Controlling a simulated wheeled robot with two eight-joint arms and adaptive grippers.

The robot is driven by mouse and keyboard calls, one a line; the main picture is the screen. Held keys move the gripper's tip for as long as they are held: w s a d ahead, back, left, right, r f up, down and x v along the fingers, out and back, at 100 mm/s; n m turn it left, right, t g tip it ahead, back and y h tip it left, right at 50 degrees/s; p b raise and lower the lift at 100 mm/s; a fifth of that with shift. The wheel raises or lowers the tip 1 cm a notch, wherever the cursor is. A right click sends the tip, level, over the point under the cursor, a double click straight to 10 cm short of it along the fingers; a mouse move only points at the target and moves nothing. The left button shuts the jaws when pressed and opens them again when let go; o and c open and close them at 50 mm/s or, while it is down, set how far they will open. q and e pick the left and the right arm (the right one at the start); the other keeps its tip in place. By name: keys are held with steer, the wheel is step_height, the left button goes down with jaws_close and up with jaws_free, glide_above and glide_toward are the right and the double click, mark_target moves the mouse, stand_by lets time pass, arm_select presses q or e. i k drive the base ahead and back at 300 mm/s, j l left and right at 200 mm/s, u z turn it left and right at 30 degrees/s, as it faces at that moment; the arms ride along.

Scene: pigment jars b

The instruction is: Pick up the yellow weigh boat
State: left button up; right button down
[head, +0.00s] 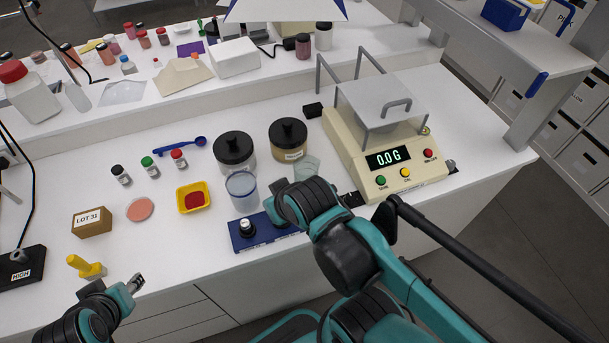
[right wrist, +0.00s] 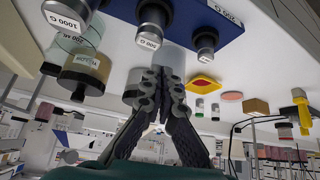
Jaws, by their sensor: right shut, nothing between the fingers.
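The yellow weigh boat (head: 193,198) is a small square dish with dark red powder in it. It lies flat on the white bench, left of the clear beaker and the blue weight block. It also shows in the right wrist view (right wrist: 194,84), right of the fingers and apart from them. My right gripper (right wrist: 163,74) is shut and empty, with its fingertips close to a labelled weight in the block. In the head view my right wrist hides its fingers. My left gripper (head: 136,283) is at the bench's front edge, below and left of the boat; its jaw opening is unclear.
A blue weight block (head: 243,243), a clear beaker (head: 242,190) and black-lidded jars (head: 235,150) stand right of the boat. A pink disc (head: 140,209), a LOT 31 box (head: 92,222) and small vials (head: 149,166) are left and behind. The balance (head: 385,145) reads 0.0 G. Bench in front of the boat is clear.

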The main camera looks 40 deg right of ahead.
mark_target(195, 196)
steer(key=l+u, duration=0.15)
steer(key=u, duration=0.25)
steer(key=k+l+u, duration=0.1)
steer(key=u, duration=0.3)
steer(key=l+u, duration=0.1)
steer(key=u, duration=0.3)
steer(key=k+u, duration=0.15)
steer(key=u, duration=0.25)
